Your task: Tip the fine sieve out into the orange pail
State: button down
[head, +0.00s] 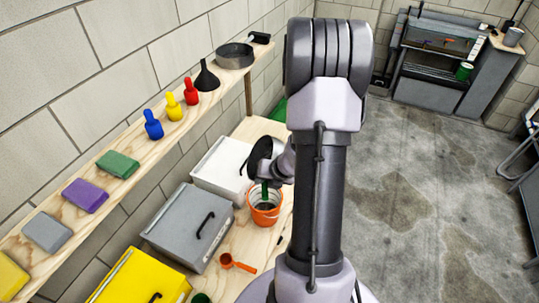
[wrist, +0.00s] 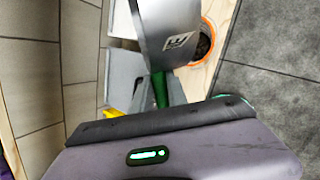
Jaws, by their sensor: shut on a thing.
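The orange pail (head: 264,215) stands upright on the wooden bench and has dark contents. It also shows partly in the wrist view (wrist: 208,30), behind the sieve. My gripper (wrist: 160,92) is shut on the green handle of the fine sieve. The sieve's grey metal wall, with a black-and-white tag, fills the top of the wrist view (wrist: 160,18). A green part hangs over the pail's mouth. The sieve's contents cannot be made out.
White (head: 222,165), grey (head: 180,228) and yellow (head: 140,282) lidded boxes stand left of the pail. An orange scoop (head: 238,263) lies in front. The wall shelf (head: 125,185) holds blocks, bottles, a black funnel (head: 206,78) and a pan (head: 235,56). Floor to the right is open.

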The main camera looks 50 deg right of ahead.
jog(key=shift+s+r+m+t+y+p, duration=0.15)
jog(key=shift+r+m+t+y+p, duration=0.35)
jog(key=shift+t+y+p, duration=0.5)
jog(key=shift+d+t+y, duration=0.1)
jog(key=shift+t+y, duration=0.5)
jog(key=shift+t, duration=0.3)
jog(key=shift+f+m+t+y+b, duration=0.15)
jog(key=shift+m+t+y+b, duration=0.25)
jog(key=shift+t+y+b, duration=0.6)
jog(key=shift+t+b, duration=0.3)
jog(key=shift+b, duration=0.1)
jog(key=shift+r+m+t+y+b, duration=0.3)
jog(key=shift+m+t+y+b, duration=0.15)
jog(key=shift+t, duration=0.15)
jog(key=shift+r, duration=0.5)
